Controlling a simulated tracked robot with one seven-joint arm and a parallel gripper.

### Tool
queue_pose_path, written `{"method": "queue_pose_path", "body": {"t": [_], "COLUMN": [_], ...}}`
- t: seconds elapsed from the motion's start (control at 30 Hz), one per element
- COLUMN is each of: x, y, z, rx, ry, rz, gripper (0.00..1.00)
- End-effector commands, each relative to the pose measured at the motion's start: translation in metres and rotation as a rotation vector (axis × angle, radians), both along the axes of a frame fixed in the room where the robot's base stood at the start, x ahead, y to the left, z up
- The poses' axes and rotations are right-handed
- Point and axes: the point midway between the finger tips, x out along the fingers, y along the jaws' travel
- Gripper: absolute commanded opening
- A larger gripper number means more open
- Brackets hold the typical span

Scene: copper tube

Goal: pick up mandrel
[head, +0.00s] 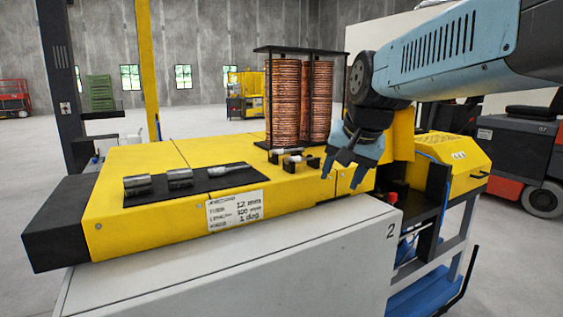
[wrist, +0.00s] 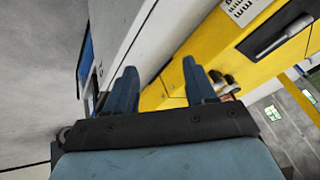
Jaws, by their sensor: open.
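A slender metal rod with a thicker end, which looks like the mandrel (head: 229,169), lies at the right end of a black mat (head: 150,198) on the yellow machine. It also shows in the wrist view (wrist: 284,35) at the upper right, on the dark mat. My gripper (head: 341,174) is open and empty at the machine's right end, to the right of the rod and apart from it. In the wrist view my two blue fingers (wrist: 162,86) are spread, with the machine's edge beyond them.
Two metal cylinders (head: 138,185) (head: 180,178) share the mat. Copper coils (head: 283,103) in a black rack stand behind, with small fittings (head: 291,160) before them, near my gripper. A white cabinet (head: 230,262) lies in front.

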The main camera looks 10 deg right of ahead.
Motion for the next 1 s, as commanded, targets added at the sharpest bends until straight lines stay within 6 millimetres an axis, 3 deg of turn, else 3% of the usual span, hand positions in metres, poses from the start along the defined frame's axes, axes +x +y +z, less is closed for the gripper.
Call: {"method": "queue_pose_path", "body": {"t": [0.03, 0.2, 0.4, 0.5, 0.67, 1.0], "x": [0.021, 0.087, 0.148, 0.167, 0.182, 0.212], "y": [-0.002, -0.008, -0.019, -0.023, -0.026, -0.018], "z": [0.011, 0.042, 0.067, 0.073, 0.075, 0.033], "rx": [0.049, 0.239, 0.432, 0.494, 0.539, 0.542], "ry": [-0.001, -0.007, -0.006, -0.004, -0.001, 0.001], "rz": [-0.071, -0.316, -0.54, -0.608, -0.657, -0.661], "gripper": [0.55, 0.55, 0.55, 0.55, 0.55, 0.55]}}
